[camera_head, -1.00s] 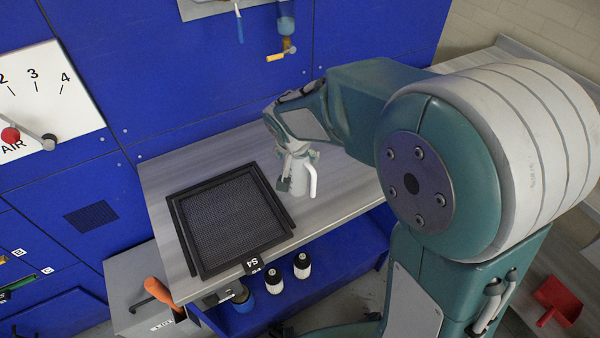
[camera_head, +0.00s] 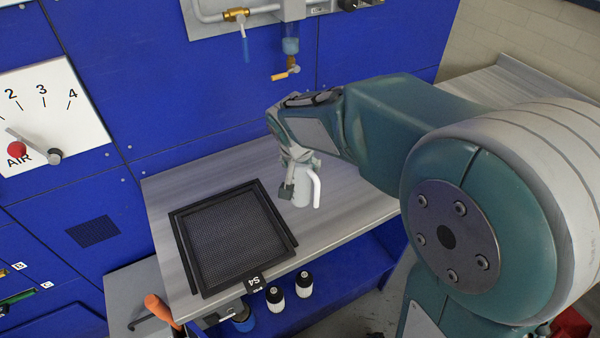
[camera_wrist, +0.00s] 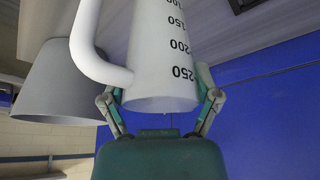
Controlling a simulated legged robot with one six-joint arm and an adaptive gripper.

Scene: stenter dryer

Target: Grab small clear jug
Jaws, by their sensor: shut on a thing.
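The small jug (camera_head: 303,184) is pale and whitish, with a white handle on its right side. It stands at the shelf, right of the black mesh tray, and I cannot tell whether its base touches the shelf. In the wrist view the jug (camera_wrist: 160,60) shows black graduation marks up to 250, with its handle on the left. My gripper (camera_head: 293,175) is around the jug from above. In the wrist view the fingers of my gripper (camera_wrist: 162,108) press on both sides of the jug near its rim end.
A black mesh tray (camera_head: 179,226) marked S4 lies left of the jug on the grey shelf (camera_head: 345,190). The blue panel wall (camera_head: 200,90) stands behind, with a tap (camera_head: 287,72) above. Black-and-white bottles (camera_head: 304,284) stand below the shelf. A larger grey vessel (camera_wrist: 50,85) shows in the wrist view.

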